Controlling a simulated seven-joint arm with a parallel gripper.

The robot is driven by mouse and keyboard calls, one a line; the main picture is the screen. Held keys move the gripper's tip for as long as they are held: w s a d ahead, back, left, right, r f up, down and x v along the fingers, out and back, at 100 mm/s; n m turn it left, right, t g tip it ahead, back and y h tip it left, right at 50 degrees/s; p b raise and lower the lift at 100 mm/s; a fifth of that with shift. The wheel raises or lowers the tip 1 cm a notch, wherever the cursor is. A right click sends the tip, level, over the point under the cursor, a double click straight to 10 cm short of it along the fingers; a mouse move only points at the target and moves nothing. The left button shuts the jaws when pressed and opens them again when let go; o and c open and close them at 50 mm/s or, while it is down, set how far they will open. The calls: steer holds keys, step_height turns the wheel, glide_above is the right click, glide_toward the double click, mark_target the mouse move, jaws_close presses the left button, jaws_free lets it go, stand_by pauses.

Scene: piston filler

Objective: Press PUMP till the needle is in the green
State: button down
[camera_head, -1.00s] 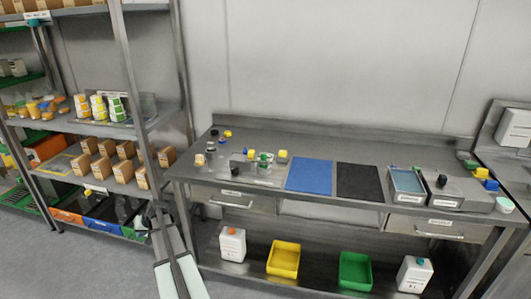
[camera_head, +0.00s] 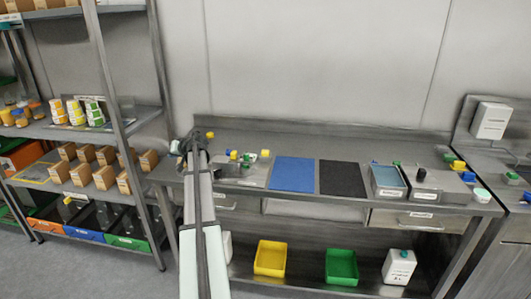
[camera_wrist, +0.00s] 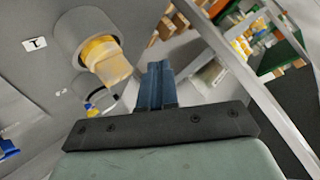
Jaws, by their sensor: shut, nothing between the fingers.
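My gripper (camera_wrist: 157,82) shows in the wrist view with its dark blue fingers together and nothing between them. Beside it, to the upper left, is a yellow knob (camera_wrist: 108,62) on a round grey base. Below that knob is a smaller round part with a black ring (camera_wrist: 103,100), partly hidden behind the knob. In the head view my gripper (camera_head: 190,142) is small, over the left end of the bench, and its contact with anything cannot be told. A metal plate with fittings (camera_head: 242,175) lies right of my arm. I cannot make out the PUMP button, the needle or a green zone.
The steel bench (camera_head: 300,142) carries a blue mat (camera_head: 293,173), a black mat (camera_head: 342,178) and a grey box with a black knob (camera_head: 440,186). A shelf rack stands at the left. A yellow bin (camera_head: 270,259) and a green bin (camera_head: 341,266) sit on the lower shelf.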

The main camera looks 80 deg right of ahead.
steer(key=s+d+r, duration=0.4)
steer(key=s+d, duration=0.3)
steer(key=s, duration=0.1)
step_height(320, 180, up, 4)
steer(key=m+g+y, duration=0.1)
steer(key=g, duration=0.1)
glide_above(268, 151)
steer(key=shift+w+a+f, duration=0.1)
steer(key=shift+a, duration=0.1)
steer(key=shift+f, duration=0.1)
steer(key=shift+f, duration=4.3)
steer(key=shift+f, duration=0.1)
steer(key=shift+f, duration=0.35)
